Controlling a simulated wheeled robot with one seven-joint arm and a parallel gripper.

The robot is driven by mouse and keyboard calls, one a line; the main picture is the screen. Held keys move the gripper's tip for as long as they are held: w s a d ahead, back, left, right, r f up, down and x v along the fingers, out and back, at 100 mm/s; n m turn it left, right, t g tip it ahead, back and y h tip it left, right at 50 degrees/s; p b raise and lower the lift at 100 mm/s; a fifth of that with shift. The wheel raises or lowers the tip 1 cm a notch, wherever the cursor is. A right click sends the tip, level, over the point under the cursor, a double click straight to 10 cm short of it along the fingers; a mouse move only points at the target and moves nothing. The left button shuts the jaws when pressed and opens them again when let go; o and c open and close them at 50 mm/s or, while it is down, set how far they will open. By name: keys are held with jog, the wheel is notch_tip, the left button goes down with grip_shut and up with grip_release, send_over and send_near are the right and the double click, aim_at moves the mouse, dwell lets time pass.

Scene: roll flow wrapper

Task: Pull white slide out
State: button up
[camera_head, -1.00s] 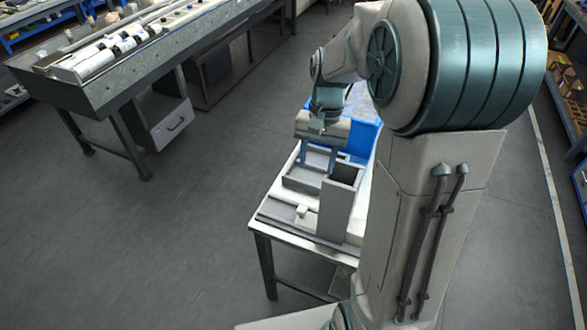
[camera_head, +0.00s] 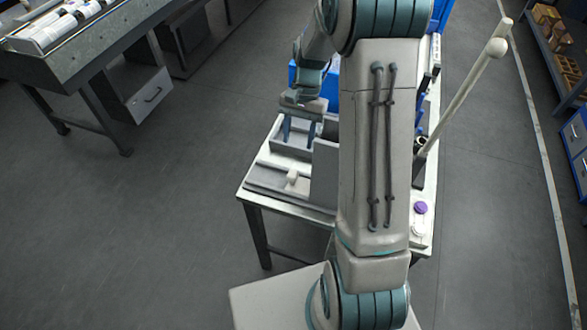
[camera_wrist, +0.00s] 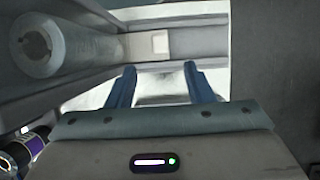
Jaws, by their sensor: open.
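A small white block (camera_head: 292,176), which looks like the white slide, sits on a grey channel (camera_head: 268,178) at the near left of the table. It also shows in the wrist view (camera_wrist: 147,43), beyond my fingertips. My gripper (camera_head: 298,141) points down over the grey open-topped box (camera_head: 291,151) behind the slide. In the wrist view my gripper (camera_wrist: 159,68) has its two blue fingers spread with nothing between them. The slide is apart from the fingers.
A tall grey box (camera_head: 324,172) stands right of the slide, partly hidden by my arm. In the wrist view a pale roll (camera_wrist: 40,45) lies at the left. A blue bin (camera_head: 330,84) stands behind. White rods (camera_head: 465,90) rise at the right, and a purple-topped item (camera_head: 420,208) is nearby.

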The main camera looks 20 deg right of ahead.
aim_at(293, 173)
jog(key=x, duration=1)
jog(key=shift+f, duration=0.2)
